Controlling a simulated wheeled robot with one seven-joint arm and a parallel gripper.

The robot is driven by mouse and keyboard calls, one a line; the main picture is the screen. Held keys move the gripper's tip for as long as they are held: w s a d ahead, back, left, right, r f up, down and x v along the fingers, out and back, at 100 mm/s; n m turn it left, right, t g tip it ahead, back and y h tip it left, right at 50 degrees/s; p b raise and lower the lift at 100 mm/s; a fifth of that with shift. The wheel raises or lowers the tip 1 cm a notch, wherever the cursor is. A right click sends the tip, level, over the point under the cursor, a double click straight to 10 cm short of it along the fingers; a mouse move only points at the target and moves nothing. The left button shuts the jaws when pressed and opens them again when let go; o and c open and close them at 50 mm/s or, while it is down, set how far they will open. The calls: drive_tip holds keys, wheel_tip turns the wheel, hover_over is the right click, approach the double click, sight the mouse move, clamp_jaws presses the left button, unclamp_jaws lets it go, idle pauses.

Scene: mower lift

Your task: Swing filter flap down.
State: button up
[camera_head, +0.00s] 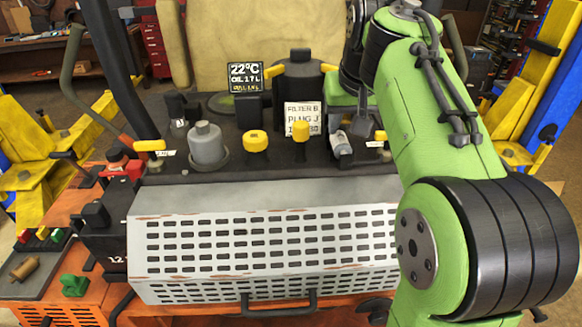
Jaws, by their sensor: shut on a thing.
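A wide pale grey slotted panel (265,240), worn at its edges, slopes down the front of the machine. A dark bar handle (280,303) is at its lower edge. I cannot tell whether this panel is the filter flap. My gripper (367,128) shows only as a small dark grey shape beside my green arm, low over the right of the deck. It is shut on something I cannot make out. A pale grey fitting (340,143) is just left of it.
Yellow knobs (256,141) and a grey capped canister (206,143) stand on the deck. A small display (245,76) is behind them. Yellow lift posts (525,80) flank the machine. An orange side table (50,290) holds small parts at the left.

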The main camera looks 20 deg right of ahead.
sight(343, 149)
drive_tip(key=shift+s+a+f+b, duration=0.15)
drive_tip(key=shift+s+f+b, duration=0.55)
drive_tip(key=shift+f+b, duration=0.15)
drive_tip(key=shift+o, duration=0.4)
drive_tip(key=shift+s+a+f+b, duration=0.15)
drive_tip(key=shift+s+f+b, duration=0.6)
drive_tip(key=shift+f+b, duration=0.35)
drive_tip(key=shift+w+r, duration=0.1)
drive_tip(key=shift+w, duration=0.1)
drive_tip(key=o, duration=0.7)
drive_tip(key=shift+w, duration=0.1)
drive_tip(key=shift+r, duration=0.15)
wheel_tip(343, 149, up, 7)
drive_tip(key=p, duration=0.7)
drive_tip(key=shift+r+p, duration=0.1)
drive_tip(key=shift+p, duration=0.3)
drive_tip(key=shift+f, duration=0.2)
